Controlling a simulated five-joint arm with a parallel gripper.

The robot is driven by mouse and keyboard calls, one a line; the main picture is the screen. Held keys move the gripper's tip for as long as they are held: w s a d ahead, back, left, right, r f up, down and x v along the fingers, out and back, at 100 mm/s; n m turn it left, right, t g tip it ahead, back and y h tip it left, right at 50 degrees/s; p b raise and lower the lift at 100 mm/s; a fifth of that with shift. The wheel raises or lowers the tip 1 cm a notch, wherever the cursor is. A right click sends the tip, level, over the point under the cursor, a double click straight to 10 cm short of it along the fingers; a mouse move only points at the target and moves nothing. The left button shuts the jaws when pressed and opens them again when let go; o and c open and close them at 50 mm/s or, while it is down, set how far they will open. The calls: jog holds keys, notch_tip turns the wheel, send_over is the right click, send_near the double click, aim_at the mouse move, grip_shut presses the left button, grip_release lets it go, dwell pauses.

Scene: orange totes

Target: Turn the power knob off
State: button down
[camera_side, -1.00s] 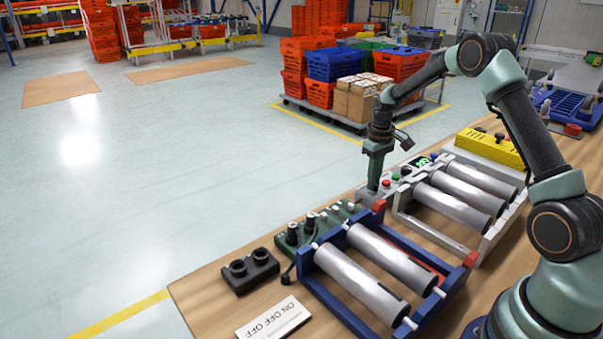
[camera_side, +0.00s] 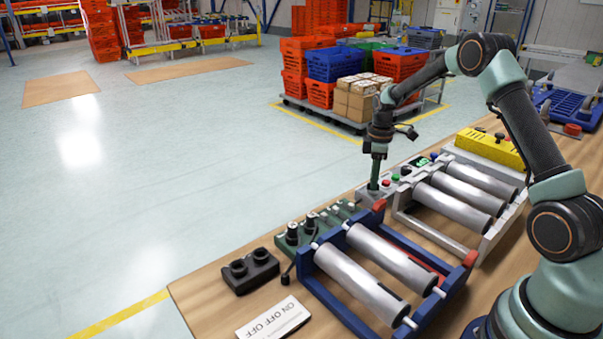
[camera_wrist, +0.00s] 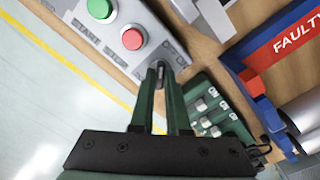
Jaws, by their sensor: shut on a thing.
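A grey control panel (camera_side: 365,195) stands at the end of the light-framed roller unit. In the wrist view the panel (camera_wrist: 112,40) carries a green button (camera_wrist: 99,8) and a red button (camera_wrist: 132,38). The power knob (camera_wrist: 159,68) is a small dark piece on the panel below the red button, mostly hidden between my fingertips. My gripper (camera_wrist: 159,80) is shut on it. In the side view my gripper (camera_side: 373,186) points straight down at the panel, and the knob is hidden there.
A green panel with several switches (camera_wrist: 212,108) lies close to the right of my fingers in the wrist view. A blue roller frame (camera_side: 320,285) and a black two-socket block (camera_side: 250,270) sit nearer the camera. A yellow box (camera_side: 490,149) stands behind.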

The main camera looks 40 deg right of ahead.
jog(key=shift+w+r+n, duration=0.1)
jog(key=shift+r+n, duration=0.05)
jog(key=shift+n, duration=0.25)
jog(key=c, duration=0.9)
grip_release()
notch_tip(320, 180, up, 12)
